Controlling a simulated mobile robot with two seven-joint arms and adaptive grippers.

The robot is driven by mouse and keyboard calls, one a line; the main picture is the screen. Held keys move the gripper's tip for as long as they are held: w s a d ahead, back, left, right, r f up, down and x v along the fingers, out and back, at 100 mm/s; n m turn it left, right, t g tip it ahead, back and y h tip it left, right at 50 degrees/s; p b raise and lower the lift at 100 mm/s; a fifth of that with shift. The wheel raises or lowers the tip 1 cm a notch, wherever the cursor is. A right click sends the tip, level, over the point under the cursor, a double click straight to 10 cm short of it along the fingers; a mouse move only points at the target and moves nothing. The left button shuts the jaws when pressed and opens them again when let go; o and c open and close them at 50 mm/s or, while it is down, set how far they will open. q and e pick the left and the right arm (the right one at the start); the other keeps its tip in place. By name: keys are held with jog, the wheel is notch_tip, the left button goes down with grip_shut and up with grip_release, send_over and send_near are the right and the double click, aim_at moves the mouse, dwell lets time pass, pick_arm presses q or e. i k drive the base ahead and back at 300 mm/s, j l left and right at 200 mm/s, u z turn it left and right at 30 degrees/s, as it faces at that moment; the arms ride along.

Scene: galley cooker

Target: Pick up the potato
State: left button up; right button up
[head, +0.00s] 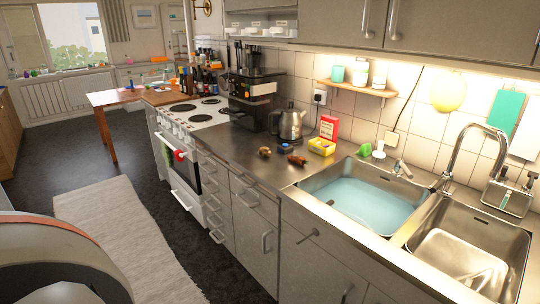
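A small yellowish-brown lump (264,151), which looks like the potato, lies on the steel counter (240,148) in front of the kettle. A darker reddish-brown item (297,160) lies a little to its right; it is too small to tell exactly what it is. Neither gripper is in view. A rounded part of my own body fills the lower left corner.
The kettle (290,122), a yellow box (321,146) and a red box (329,127) stand near the lumps. A water-filled sink (362,203) is to the right, the cooker (193,116) to the left. A light rug (120,235) lies on the dark floor.

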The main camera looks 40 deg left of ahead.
aim_at(266, 152)
jog(key=i+j+z, duration=0.15)
jog(key=j+z, duration=0.25)
jog(key=j, duration=1.5)
jog(key=k+j+z, duration=0.1)
jog(key=j+z, duration=0.25)
jog(key=j, duration=1.55)
